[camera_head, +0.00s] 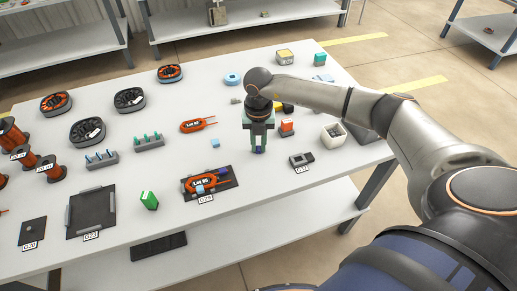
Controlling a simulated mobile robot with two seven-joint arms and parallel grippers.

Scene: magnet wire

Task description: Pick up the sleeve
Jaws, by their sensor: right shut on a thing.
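My right gripper (259,150) points straight down over the middle of the white table, right of the mat marked G29. It is shut on a small dark blue piece, which looks like the sleeve; the fingers hide most of it. I cannot tell whether the piece is touching the table. My left gripper is not in view.
The G29 mat (228,190) bears an orange coil marked Lot 05 (199,183). Copper spools (47,168) are at left.

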